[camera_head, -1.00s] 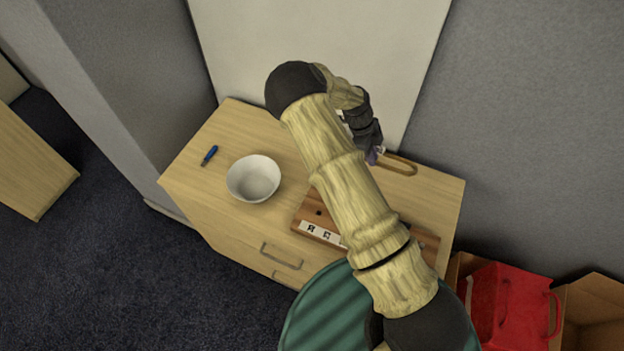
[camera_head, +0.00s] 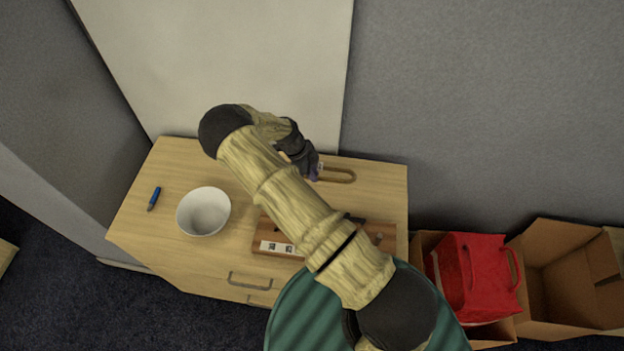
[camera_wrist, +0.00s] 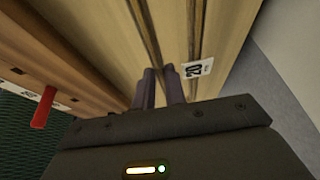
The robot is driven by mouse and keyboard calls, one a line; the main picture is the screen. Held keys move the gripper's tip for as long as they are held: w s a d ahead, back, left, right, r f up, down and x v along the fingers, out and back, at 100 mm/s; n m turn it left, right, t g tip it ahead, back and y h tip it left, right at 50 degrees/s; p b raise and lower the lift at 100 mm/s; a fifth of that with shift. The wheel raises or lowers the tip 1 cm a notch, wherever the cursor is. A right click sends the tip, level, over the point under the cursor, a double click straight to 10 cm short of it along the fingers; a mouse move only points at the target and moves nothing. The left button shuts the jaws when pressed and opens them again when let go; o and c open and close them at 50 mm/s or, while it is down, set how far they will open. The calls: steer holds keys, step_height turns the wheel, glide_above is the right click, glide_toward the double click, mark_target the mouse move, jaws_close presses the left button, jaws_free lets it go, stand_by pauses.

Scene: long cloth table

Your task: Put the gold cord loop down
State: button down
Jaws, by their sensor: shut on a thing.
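The gold cord loop (camera_head: 338,174) sticks out to the right of my gripper (camera_head: 312,172), over the back part of the wooden cabinet top (camera_head: 385,190). My gripper is shut on the loop. I cannot tell whether the loop touches the wood. The fingers are mostly hidden by my arm in the head view.
A wooden board (camera_head: 262,233) with labels stands at the cabinet's front, partly behind my arm; a red peg (camera_wrist: 43,107) shows on it. A white bowl (camera_head: 203,211) and a blue stick (camera_head: 154,198) are left. A red bag (camera_head: 478,275) sits in a cardboard box. A wall is behind.

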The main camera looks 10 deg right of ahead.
steer(key=shift+s+f, duration=0.1)
steer(key=shift+s, duration=0.1)
steer(key=f, duration=0.1)
steer(key=f+p, duration=0.1)
steer(key=f, duration=0.1)
steer(key=shift+w+d+f, duration=0.1)
steer(key=shift+w+d, duration=0.05)
steer(key=shift+d, duration=0.05)
steer(key=shift+f, duration=0.3)
steer(key=shift+a, duration=0.1)
steer(key=c, duration=1.5)
jaws_free()
steer(key=shift+o, duration=0.2)
steer(key=b+v, duration=0.3)
steer(key=v, duration=0.9)
